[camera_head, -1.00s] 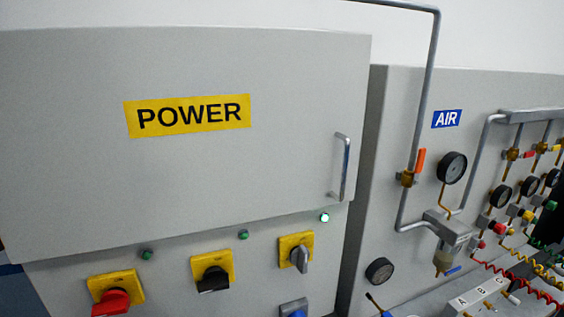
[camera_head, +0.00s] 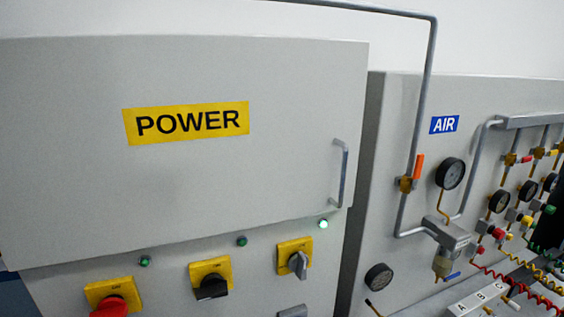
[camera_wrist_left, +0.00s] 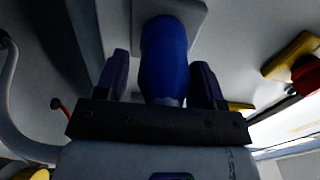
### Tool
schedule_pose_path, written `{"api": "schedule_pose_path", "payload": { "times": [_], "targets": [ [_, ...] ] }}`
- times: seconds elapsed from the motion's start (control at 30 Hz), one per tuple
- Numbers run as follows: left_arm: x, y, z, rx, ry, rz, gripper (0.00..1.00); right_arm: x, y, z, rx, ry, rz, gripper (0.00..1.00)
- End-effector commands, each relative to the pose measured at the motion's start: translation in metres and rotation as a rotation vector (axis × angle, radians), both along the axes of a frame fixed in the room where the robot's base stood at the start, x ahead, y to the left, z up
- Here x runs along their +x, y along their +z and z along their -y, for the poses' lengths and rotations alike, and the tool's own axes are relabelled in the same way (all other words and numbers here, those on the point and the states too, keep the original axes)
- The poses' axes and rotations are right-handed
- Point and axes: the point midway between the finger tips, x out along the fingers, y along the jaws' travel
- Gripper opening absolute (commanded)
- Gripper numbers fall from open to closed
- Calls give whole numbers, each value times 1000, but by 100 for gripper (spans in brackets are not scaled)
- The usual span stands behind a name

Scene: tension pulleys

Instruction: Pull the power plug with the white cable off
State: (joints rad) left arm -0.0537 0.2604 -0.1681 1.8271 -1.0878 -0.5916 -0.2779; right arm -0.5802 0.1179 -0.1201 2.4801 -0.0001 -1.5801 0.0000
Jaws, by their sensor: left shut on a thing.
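In the left wrist view, a blue plug (camera_wrist_left: 164,52) stands between the two dark fingers of my left gripper (camera_wrist_left: 160,78), which is shut on it. The plug's far end meets a grey socket plate (camera_wrist_left: 196,15); I cannot tell whether it is fully seated. The cable is mostly hidden behind the gripper body, so its colour is not clear. In the head view, only the top of a grey socket plate (camera_head: 292,311) shows at the bottom edge, below the rightmost rotary switch (camera_head: 297,262). Neither gripper shows in the head view.
The grey power cabinet (camera_head: 80,200) carries a yellow POWER label, a door handle (camera_head: 340,175), a red rotary switch (camera_head: 110,305) and a black one (camera_head: 210,287). A lit indicator (camera_head: 323,224) sits above the switches. The air panel (camera_head: 480,95) with pipes and gauges stands at right.

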Motion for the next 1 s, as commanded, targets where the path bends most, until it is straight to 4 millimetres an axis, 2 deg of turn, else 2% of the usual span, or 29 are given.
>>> {"api": "schedule_pose_path", "payload": {
  "times": [0.03,0.1,0.13,0.37,0.6,0.73,0.87,1.0],
  "targets": [
    [4,1,-7,2,12,2,31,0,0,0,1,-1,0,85],
    [4,1,-7,2,12,2,24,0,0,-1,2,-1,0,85],
    [4,1,-7,2,12,2,64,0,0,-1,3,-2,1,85],
    [4,1,-7,2,12,2,85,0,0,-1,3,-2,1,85],
    [3,1,-7,2,12,2,85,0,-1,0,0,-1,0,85],
    [-5,0,-4,3,11,1,85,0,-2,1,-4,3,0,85],
    [-24,-1,4,0,9,1,85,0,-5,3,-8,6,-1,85],
    [-54,-3,16,-3,5,-4,85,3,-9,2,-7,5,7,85]
  ]
}}
